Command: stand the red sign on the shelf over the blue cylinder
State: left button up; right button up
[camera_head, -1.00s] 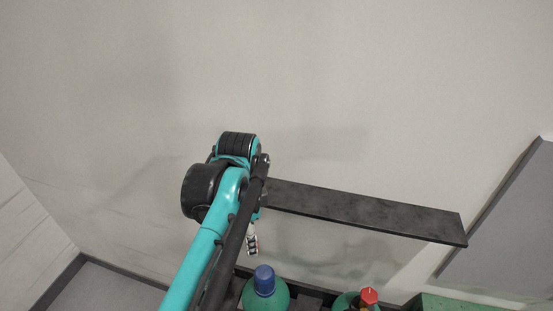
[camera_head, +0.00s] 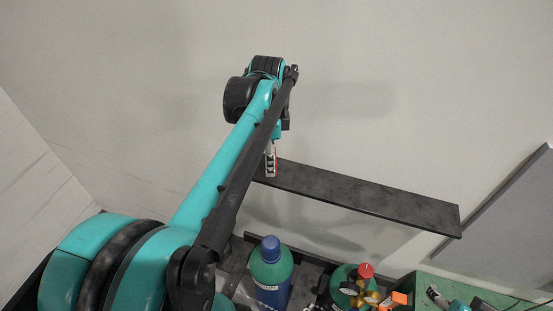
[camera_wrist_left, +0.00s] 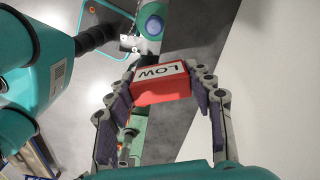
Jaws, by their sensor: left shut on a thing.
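The red sign (camera_wrist_left: 163,90) shows in the left wrist view, with a white face lettered LOW. My left gripper (camera_wrist_left: 168,82) is shut on it, one finger at each side. In the head view my left gripper (camera_head: 271,160) hangs at the left end of the dark wall shelf (camera_head: 370,199); the sign is mostly hidden there. I cannot tell whether the sign touches the shelf. A green and blue cylinder (camera_head: 271,268) with a blue cap stands below, under the shelf's left part.
A green cylinder (camera_head: 342,284) with a red cap stands to the right of the blue-capped one. A green surface (camera_head: 420,284) with small objects is at lower right. A grey panel (camera_head: 507,205) leans at the right. The visible shelf top is bare.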

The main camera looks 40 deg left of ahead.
pick_arm(q)
jog(key=w+f, duration=0.1)
jog(key=w+a+f+p, duration=0.1)
jog(key=w, duration=0.2)
jog(key=shift+w+a+f, duration=0.3)
jog(key=shift+w+f, duration=0.05)
jog(key=shift+f, duration=0.05)
jog(key=shift+s+d+f, duration=0.1)
jog(key=shift+s+f, duration=0.1)
jog(key=shift+f, duration=0.45)
notch_tip(320, 180, down, 2)
jog(key=shift+f+p, duration=0.1)
jog(key=shift+p, duration=0.5)
jog(key=shift+w+f, duration=0.35)
jog(key=shift+s+f, duration=0.1)
jog(key=shift+s, duration=0.05)
jog(key=o, duration=0.7)
jog(key=shift+f, duration=0.1)
jog(key=o, duration=0.4)
jog(key=shift+o, duration=0.2)
